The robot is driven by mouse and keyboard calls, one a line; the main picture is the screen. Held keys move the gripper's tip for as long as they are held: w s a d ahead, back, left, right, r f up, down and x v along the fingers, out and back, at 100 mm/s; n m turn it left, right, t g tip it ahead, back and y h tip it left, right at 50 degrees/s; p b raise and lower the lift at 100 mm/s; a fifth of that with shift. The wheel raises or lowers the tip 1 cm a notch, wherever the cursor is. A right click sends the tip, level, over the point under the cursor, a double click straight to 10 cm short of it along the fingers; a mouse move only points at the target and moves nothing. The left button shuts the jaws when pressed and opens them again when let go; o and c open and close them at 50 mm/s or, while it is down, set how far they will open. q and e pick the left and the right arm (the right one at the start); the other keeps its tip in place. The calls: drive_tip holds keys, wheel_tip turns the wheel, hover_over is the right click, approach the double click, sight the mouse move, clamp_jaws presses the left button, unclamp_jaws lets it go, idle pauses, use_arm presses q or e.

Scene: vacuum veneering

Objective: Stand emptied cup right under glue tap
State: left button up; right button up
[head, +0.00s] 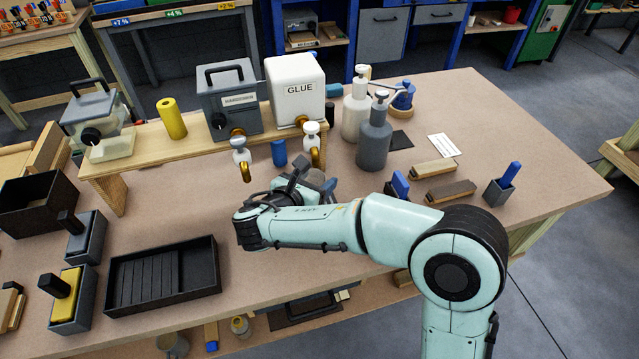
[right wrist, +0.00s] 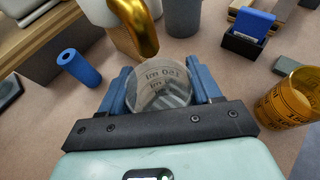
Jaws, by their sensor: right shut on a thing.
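My right gripper (head: 308,180) is in front of the glue tap (head: 314,157), below the white glue tank (head: 295,88). In the right wrist view its blue fingers (right wrist: 160,88) are shut on a clear cup (right wrist: 158,72) with printed millilitre marks. The cup looks empty, with only grey shapes showing through it. The gold spout of the glue tap (right wrist: 137,28) shows just beyond the cup, a little to the left. I cannot tell whether the cup stands on the table. In the head view my arm and gripper hide most of the cup. My left gripper is not in view.
An amber marked cup (right wrist: 290,98) stands right of the gripper. The hardener tap (head: 245,172) hangs left of the glue tap. Pump bottles (head: 374,138) stand to the right. A black tray (head: 163,275) sits at the front left.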

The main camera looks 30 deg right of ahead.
sight(320, 184)
drive_tip(key=shift+w+d, duration=0.35)
drive_tip(key=shift+d, duration=0.15)
drive_tip(key=shift+w+d+f+b, duration=0.15)
drive_tip(key=shift+d+f+b, duration=0.05)
drive_tip(key=shift+f, duration=0.7)
drive_tip(key=shift+w+d+f+b, duration=0.1)
drive_tip(key=shift+d+f+b, duration=0.1)
drive_tip(key=shift+f, duration=0.65)
drive_tip(key=shift+f, duration=0.15)
drive_tip(key=o, duration=1.1)
drive_tip(key=shift+r, duration=0.2)
drive_tip(key=p+v, duration=0.1)
drive_tip(key=v, duration=1.1)
